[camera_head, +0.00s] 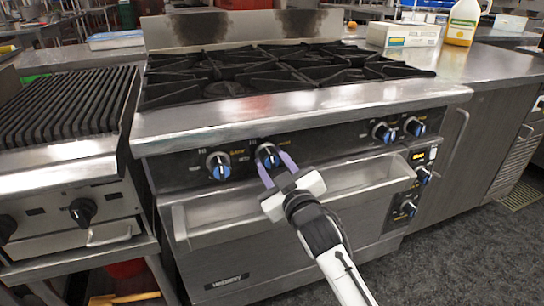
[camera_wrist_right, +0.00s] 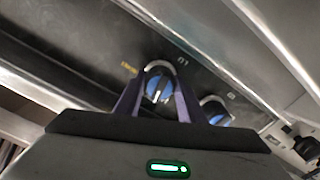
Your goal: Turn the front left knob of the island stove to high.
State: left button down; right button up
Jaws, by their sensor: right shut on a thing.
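The island stove (camera_head: 290,112) has a dark front panel with a row of blue-and-silver knobs. The leftmost knob (camera_head: 219,166) stands free, with nothing touching it; it also shows right of my fingers in the wrist view (camera_wrist_right: 215,112). My right gripper (camera_head: 274,163) reaches up from below to the second knob from the left (camera_head: 266,153). In the wrist view its two purple fingers are on either side of this knob (camera_wrist_right: 158,86) and shut on it. The exact setting of the held knob is hard to read. My left gripper is not in view.
Two more front knobs (camera_head: 383,132) (camera_head: 414,126) sit to the right, with further controls below them. A ledge (camera_head: 370,185) juts out under the panel. A charbroiler (camera_head: 60,115) with black knobs stands at left. A box (camera_head: 411,34) and yellow jug (camera_head: 462,22) stand on the right counter.

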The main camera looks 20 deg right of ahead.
jog(key=shift+r+n+p, duration=0.15)
jog(key=shift+n+p, duration=0.85)
jog(key=shift+n, duration=0.2)
jog(key=shift+n+p, duration=0.8)
jog(key=shift+n, duration=0.6)
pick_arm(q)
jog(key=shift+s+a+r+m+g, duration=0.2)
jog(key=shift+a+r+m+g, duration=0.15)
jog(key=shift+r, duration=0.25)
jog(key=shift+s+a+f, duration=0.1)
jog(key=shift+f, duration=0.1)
pick_arm(e)
jog(key=shift+n, duration=0.4)
jog(key=o, duration=0.9)
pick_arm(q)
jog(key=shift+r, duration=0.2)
pick_arm(e)
jog(key=shift+o, duration=0.8)
